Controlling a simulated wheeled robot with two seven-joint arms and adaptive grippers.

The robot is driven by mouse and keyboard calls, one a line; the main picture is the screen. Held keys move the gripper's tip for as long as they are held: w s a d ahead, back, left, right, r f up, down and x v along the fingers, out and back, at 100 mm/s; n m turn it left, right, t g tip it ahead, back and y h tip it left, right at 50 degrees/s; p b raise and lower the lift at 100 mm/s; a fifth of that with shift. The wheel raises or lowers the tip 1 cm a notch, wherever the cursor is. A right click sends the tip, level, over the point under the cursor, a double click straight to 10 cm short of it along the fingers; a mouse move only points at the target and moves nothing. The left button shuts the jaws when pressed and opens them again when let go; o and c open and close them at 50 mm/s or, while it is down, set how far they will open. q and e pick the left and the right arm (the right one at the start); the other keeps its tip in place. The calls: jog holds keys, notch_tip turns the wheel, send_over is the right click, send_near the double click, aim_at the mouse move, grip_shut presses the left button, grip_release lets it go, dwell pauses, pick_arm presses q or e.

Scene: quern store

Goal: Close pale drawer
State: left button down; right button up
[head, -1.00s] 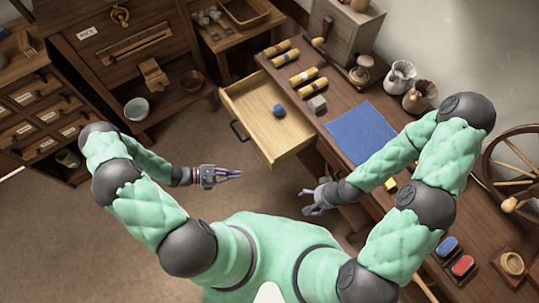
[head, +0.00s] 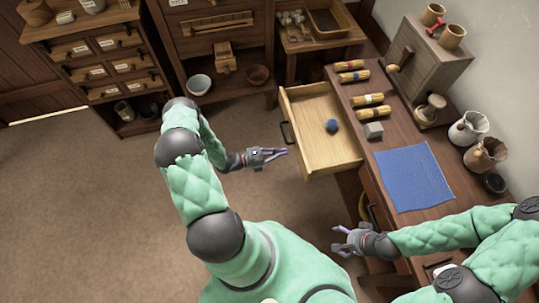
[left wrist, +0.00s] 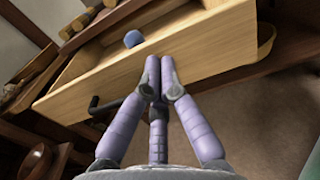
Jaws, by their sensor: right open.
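The pale drawer (head: 312,102) is pulled out from the left side of the dark wooden bench, with a dark handle (head: 286,133) on its front. A blue ball (head: 332,126) lies inside it. My left gripper (head: 286,151) is just outside the drawer's front, near the handle, and holds nothing. In the left wrist view its fingertips (left wrist: 160,66) are together, in front of the drawer's pale front board (left wrist: 110,84); whether they touch it I cannot tell. My right gripper (head: 338,239) is open and empty beside the bench, below the drawer.
A cabinet with small labelled drawers (head: 108,68) stands at the back left. The floor at left is clear.

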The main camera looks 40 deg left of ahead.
aim_at(300, 148)
pick_arm(q)
jog(key=b+x, duration=0.1)
jog(key=x, duration=0.4)
pick_arm(e)
jog(key=shift+f, duration=0.7)
pick_arm(q)
jog(key=shift+w+d, duration=0.1)
